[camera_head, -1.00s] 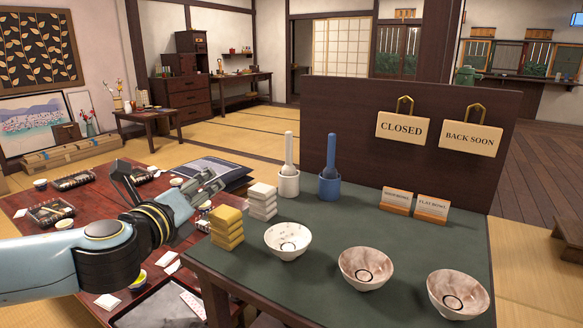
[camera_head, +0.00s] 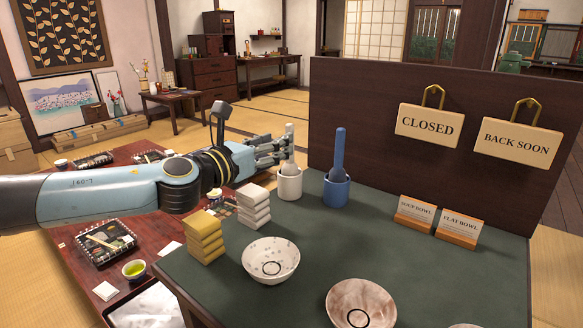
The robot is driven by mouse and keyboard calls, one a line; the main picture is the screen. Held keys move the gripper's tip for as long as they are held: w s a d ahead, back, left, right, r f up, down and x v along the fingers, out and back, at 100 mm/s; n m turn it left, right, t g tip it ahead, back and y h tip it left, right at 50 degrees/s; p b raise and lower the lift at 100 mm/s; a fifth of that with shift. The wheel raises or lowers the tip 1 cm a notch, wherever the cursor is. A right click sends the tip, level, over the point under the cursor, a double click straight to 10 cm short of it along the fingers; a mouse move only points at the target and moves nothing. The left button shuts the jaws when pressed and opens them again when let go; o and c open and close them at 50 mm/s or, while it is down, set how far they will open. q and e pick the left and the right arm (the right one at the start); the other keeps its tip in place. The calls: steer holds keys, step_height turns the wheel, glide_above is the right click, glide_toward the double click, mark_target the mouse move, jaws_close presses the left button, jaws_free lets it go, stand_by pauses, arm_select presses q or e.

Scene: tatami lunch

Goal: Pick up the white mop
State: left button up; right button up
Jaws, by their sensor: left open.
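The white mop (camera_head: 289,169) stands upright in its white cup-shaped holder (camera_head: 289,187), at the back left of the green-topped table. Its thin handle rises beside my left gripper (camera_head: 288,149). The gripper is open, with its fingers pointing right at the height of the handle. The fingers overlap the handle in the picture, and I cannot tell whether they touch it. My right gripper is not in view.
A blue mop (camera_head: 338,158) in a blue holder (camera_head: 336,190) stands just right. White cloths (camera_head: 254,206), yellow cloths (camera_head: 205,238) and a speckled bowl (camera_head: 270,260) are in front. A dark panel (camera_head: 375,137) with hanging signs stands behind.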

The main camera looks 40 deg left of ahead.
arm_select(q)
steer(key=w, duration=0.4)
steer(key=w+p, duration=0.1)
steer(key=shift+w+a+r, duration=0.4)
jaws_close()
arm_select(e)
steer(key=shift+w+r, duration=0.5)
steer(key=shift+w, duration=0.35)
